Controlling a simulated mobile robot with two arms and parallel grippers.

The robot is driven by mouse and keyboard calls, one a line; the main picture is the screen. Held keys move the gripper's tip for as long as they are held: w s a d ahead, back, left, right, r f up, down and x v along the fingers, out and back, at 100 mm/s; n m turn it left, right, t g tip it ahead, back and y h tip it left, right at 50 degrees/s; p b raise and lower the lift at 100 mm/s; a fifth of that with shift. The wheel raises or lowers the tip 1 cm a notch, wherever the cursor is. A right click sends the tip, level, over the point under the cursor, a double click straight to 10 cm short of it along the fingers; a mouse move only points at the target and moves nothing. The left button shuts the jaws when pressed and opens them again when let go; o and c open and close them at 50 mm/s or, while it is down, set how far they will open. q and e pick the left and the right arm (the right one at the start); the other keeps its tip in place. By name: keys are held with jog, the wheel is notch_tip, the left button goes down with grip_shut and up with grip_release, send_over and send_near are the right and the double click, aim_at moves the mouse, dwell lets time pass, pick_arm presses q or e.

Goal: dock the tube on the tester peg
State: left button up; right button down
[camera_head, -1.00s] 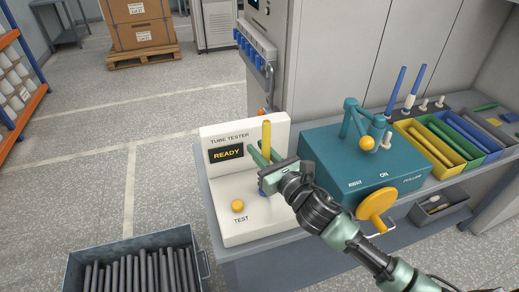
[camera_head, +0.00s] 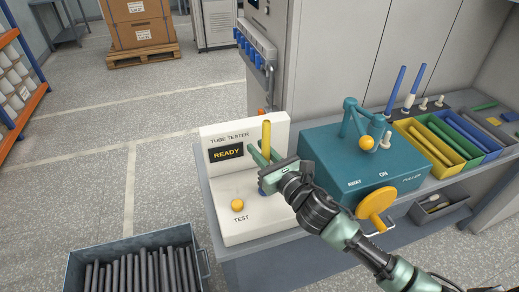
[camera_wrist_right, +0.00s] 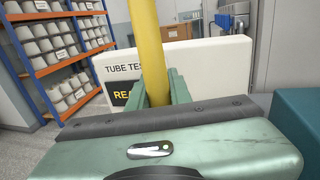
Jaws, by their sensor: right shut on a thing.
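The yellow tube (camera_head: 267,136) stands upright over the white tube tester (camera_head: 240,215), in front of its back panel. My right gripper (camera_head: 262,157) is shut on the tube; in the right wrist view the tube (camera_wrist_right: 152,50) rises between its green fingers (camera_wrist_right: 158,88). The tester's screen (camera_head: 227,152) reads READY. A small blue part (camera_head: 262,191) shows just below my gripper. The tube's lower end and the peg are mostly hidden behind the gripper, so I cannot tell whether the tube is seated. My left gripper is out of view.
A yellow TEST button (camera_head: 237,205) sits at the tester's front. A teal puller machine (camera_head: 340,170) with a yellow handle (camera_head: 376,204) stands close at right. Beyond it are yellow (camera_head: 426,171) and green bins of tubes. A grey crate of dark tubes (camera_head: 205,262) stands lower left.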

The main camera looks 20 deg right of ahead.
jog(key=shift+f+b, duration=0.4)
jog(key=shift+f, duration=0.15)
jog(key=c, duration=1.6)
grip_release()
jog(key=shift+o, duration=0.2)
jog(key=v, duration=1.1)
